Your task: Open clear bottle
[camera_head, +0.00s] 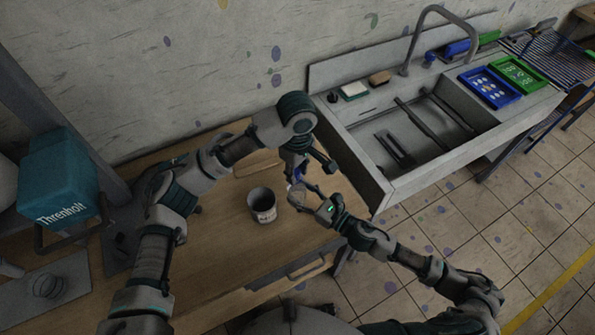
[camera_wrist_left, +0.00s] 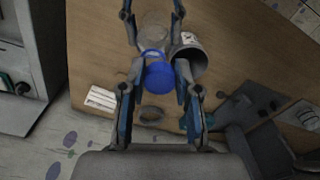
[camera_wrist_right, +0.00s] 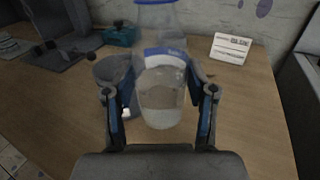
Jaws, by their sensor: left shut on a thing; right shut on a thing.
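The clear bottle (camera_wrist_right: 160,92) has a see-through body with pale contents at the bottom, a blue-and-white label and a blue cap (camera_wrist_left: 158,76). My right gripper (camera_wrist_right: 158,82) is shut on the bottle's body, one finger on each side. It comes in from the right in the head view (camera_head: 305,192). My left gripper (camera_wrist_left: 158,84) reaches down from above and is shut on the blue cap, a finger on each side. In the head view the left gripper (camera_head: 297,168) and the arms mostly hide the bottle. The cap sits at the bottle's top; whether it is loose cannot be told.
A grey cup (camera_head: 262,205) with a label stands on the wooden table (camera_head: 225,255) close beside the bottle. A metal sink (camera_head: 425,125) adjoins at right; a teal machine (camera_head: 62,180) stands at left.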

